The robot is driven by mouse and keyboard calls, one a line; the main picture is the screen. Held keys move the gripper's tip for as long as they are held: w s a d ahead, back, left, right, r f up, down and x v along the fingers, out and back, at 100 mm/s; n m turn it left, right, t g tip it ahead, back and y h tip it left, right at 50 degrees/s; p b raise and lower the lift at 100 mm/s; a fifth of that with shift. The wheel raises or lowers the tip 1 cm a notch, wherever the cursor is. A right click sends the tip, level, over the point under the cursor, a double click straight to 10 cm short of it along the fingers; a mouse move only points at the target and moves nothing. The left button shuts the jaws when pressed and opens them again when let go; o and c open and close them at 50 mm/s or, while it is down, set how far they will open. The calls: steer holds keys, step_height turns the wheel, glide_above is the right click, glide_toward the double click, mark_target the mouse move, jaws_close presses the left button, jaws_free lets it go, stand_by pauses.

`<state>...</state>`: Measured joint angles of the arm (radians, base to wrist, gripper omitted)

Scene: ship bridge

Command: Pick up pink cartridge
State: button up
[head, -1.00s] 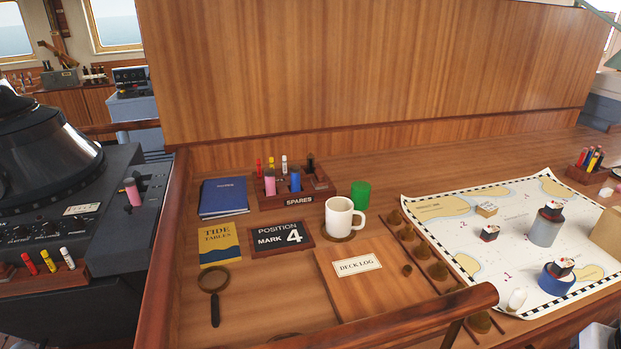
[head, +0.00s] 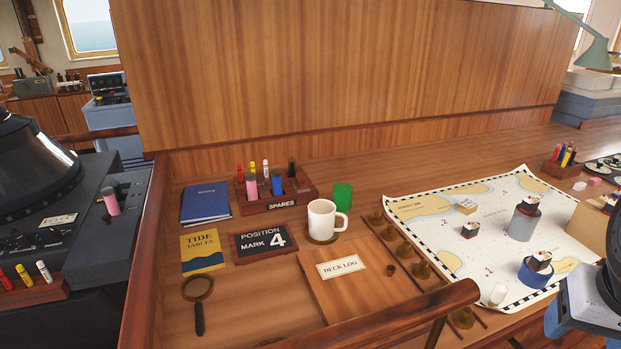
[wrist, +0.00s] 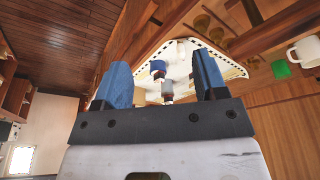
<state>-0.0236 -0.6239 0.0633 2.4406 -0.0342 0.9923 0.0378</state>
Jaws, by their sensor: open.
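A pink cartridge (head: 252,188) stands upright in the wooden SPARES rack (head: 296,204), left of a blue cartridge (head: 277,184). A second pink cartridge (head: 111,202) sits in the dark console (head: 75,235) at the left, with a grey upper part. My gripper (wrist: 163,75) is open and empty in the wrist view, its two blue fingers apart. The chart lies in view beyond them. In the head view only part of my arm shows at the right edge, far from both pink cartridges; the fingertips cannot be made out there.
A position plate (head: 263,241) lies in front. A tall wooden panel (head: 340,75) rises behind, and a wooden rail (head: 400,316) crosses the front.

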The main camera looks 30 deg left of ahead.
steer(key=w+a+r+n+t, duration=0.25)
steer(key=w+a, duration=0.35)
steer(key=w, duration=0.7)
steer(key=w+a+r+n+t+y, duration=0.2)
steer(key=w+a+t, duration=0.1)
steer(key=w+a, duration=1.25)
steer(key=n+y, duration=0.6)
steer(key=y, duration=0.3)
glide_above(252, 183)
steer(key=s+d, duration=0.3)
steer(key=d, duration=0.2)
step_height(252, 183, down, 5)
steer(key=shift+g, duration=0.45)
steer(key=f, duration=1.2)
steer(key=shift+a+f, duration=0.15)
steer(key=shift+a, duration=0.2)
steer(key=shift+f, duration=0.25)
